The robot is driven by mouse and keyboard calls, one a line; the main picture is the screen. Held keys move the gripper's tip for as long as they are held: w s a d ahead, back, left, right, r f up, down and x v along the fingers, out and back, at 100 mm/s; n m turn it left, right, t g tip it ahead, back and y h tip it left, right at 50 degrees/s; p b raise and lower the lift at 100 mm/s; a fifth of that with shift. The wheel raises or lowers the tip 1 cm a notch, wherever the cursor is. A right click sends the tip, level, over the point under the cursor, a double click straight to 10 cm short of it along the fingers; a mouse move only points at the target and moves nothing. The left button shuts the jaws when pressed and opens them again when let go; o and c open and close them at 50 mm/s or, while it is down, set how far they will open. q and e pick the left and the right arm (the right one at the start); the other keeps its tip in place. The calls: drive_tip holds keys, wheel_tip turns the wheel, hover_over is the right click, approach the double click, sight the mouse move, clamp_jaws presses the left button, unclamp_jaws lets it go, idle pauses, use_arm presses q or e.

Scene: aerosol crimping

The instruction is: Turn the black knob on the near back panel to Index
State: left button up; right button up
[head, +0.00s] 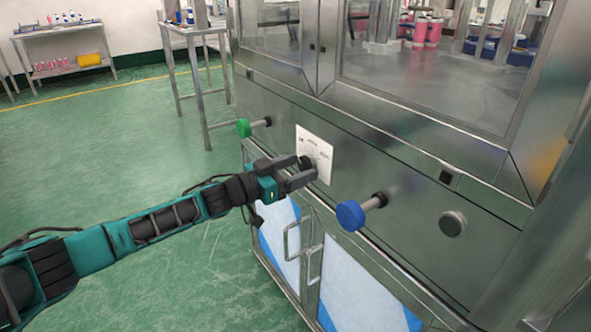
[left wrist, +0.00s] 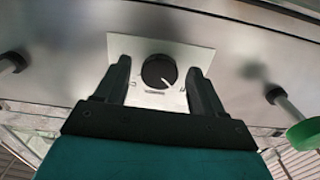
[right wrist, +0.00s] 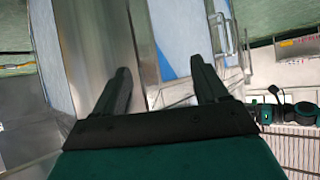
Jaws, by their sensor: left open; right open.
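The black knob (left wrist: 159,71) sits on a white label plate (left wrist: 195,54) on the steel panel. In the left wrist view it has a white pointer line aimed toward the lower right of the picture. In the head view the knob (head: 305,162) shows partly behind my gripper, in front of the plate (head: 318,150). My left gripper (head: 313,168) is open, its fingers on either side of the knob in the left wrist view (left wrist: 160,82), with gaps visible on both sides. My right gripper (right wrist: 163,82) is open and empty, facing cabinet panels. The Index mark is too small to read.
A green knob (head: 243,128) on a rod sticks out left of the plate, and a blue knob (head: 351,215) sticks out to its right. Cabinet door handles (head: 313,250) stand out below. The green floor at left is open.

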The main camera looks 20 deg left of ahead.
use_arm(q)
drive_tip(key=c, duration=1.1)
drive_tip(key=shift+o, duration=0.2)
drive_tip(key=shift+m, duration=0.3)
drive_tip(key=shift+m+p, duration=0.45)
drive_tip(key=shift+m, duration=0.15)
drive_tip(key=shift+m+p, duration=0.4)
drive_tip(key=shift+m, duration=2)
drive_tip(key=shift+a+m, duration=0.1)
drive_tip(key=shift+m, duration=1.6)
